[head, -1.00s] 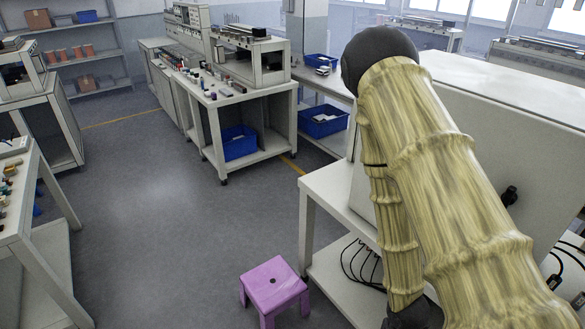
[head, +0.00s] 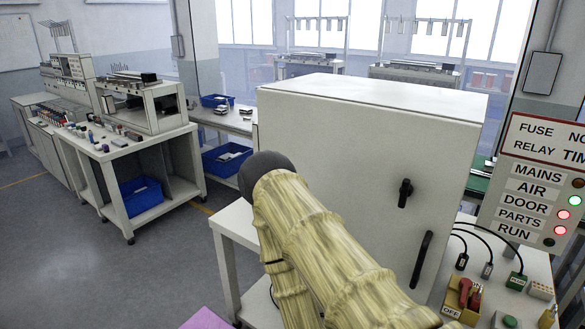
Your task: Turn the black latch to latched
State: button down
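The black latch (head: 405,193) is on the front of a light grey cabinet (head: 340,150), right of the middle in the head view. Its handle stands roughly upright, tilted slightly. A longer black door handle (head: 421,260) is below it on the same face. My arm, in a yellowish ribbed cover, rises from the lower edge in front of the cabinet's left part. My gripper is not in view. The arm hides the cabinet's lower left.
Right of the cabinet is a panel (head: 535,190) with labelled lamps; the DOOR and PARTS lamps are red. Below it are black cables, a red switch on a yellow box (head: 463,299) and a green button. A workbench (head: 120,150) stands at the left. The floor at left is clear.

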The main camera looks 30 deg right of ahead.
aim_at(406, 190)
jog(key=z, duration=4.4)
jog(key=k, duration=0.75)
jog(key=u, duration=1.7)
